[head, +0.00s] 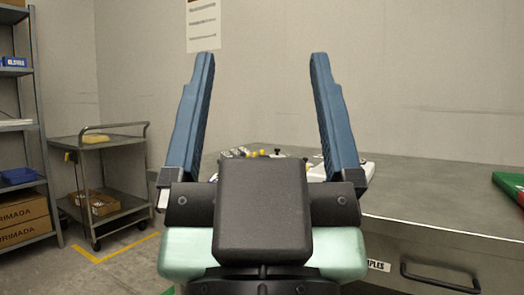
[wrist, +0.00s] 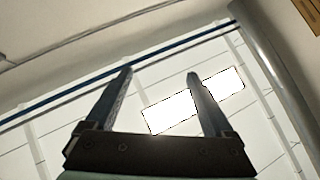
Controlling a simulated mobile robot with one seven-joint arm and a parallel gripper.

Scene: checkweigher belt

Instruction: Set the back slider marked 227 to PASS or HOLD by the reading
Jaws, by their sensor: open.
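My gripper (head: 262,58) is raised in front of the head camera, its two blue fingers pointing up and spread wide with nothing between them. In the wrist view my gripper (wrist: 160,73) is also open and empty, against the ceiling. The slider marked 227 and the reading cannot be made out in either view. Some small white, yellow and dark equipment (head: 266,154) stands on the grey bench behind my gripper, which hides most of it.
The grey bench (head: 430,190) runs to the right, with a drawer handle (head: 440,277) and a partly hidden label (head: 379,265) on its front. A green object (head: 509,184) lies at its right edge. A trolley (head: 112,143) and a shelf rack (head: 18,128) stand at left.

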